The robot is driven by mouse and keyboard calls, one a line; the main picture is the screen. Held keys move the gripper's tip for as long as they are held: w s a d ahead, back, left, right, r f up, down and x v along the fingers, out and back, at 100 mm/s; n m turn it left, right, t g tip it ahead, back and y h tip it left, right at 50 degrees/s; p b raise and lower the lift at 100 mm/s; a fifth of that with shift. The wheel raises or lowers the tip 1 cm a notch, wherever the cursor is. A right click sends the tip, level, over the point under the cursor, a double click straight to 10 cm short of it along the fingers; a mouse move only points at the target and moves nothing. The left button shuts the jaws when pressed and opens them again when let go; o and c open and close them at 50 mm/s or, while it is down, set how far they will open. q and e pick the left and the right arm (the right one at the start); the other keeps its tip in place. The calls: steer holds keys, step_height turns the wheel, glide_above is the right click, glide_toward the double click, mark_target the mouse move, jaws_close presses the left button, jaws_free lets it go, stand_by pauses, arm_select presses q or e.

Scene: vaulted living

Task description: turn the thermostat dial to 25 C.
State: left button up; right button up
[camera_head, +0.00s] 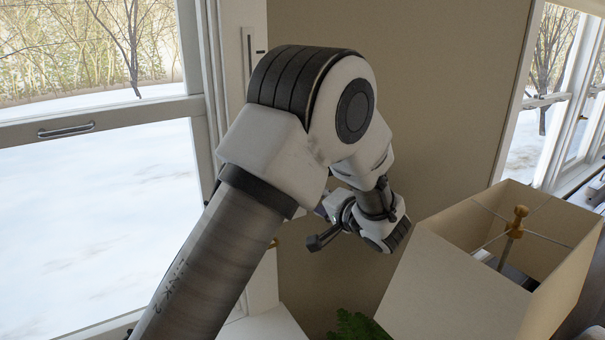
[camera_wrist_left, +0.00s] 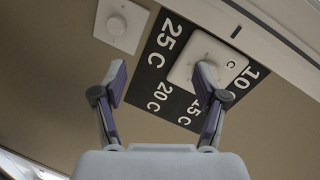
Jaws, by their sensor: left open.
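In the left wrist view, the thermostat is a dark panel (camera_wrist_left: 147,82) on the wall with white marks reading 25 C, 20 C, 15 and 10. A white square plate with the dial (camera_wrist_left: 208,56) sits on its right part. My left gripper (camera_wrist_left: 160,76) is open, its fingers spread wide in front of the wall. The right-hand finger overlaps the dial and hides part of it; I cannot tell whether they touch. Which mark the dial points to cannot be told. In the head view, my left arm hides the thermostat and most of the gripper. My right gripper is not in view.
A second white square plate with a round knob (camera_wrist_left: 117,26) is on the wall beside the panel. In the head view, a cream lampshade (camera_head: 455,290) stands right of my wrist, close to it. A window (camera_head: 95,200) is at the left, and a green plant (camera_head: 358,327) is below.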

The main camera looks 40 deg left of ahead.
arm_select(q)
step_height(320, 180, up, 8)
steer(key=w+n+t+y, duration=0.1)
steer(key=y, duration=0.1)
steer(key=p+x, duration=0.4)
steer(key=x, duration=0.4)
steer(key=shift+w+a+f+p, duration=0.2)
steer(key=shift+w+a+p, duration=0.1)
steer(key=shift+w+p, duration=0.1)
steer(key=shift+w+d, duration=0.1)
steer(key=shift+d, duration=0.1)
steer(key=shift+c, duration=0.3)
steer(key=c, duration=1.1)
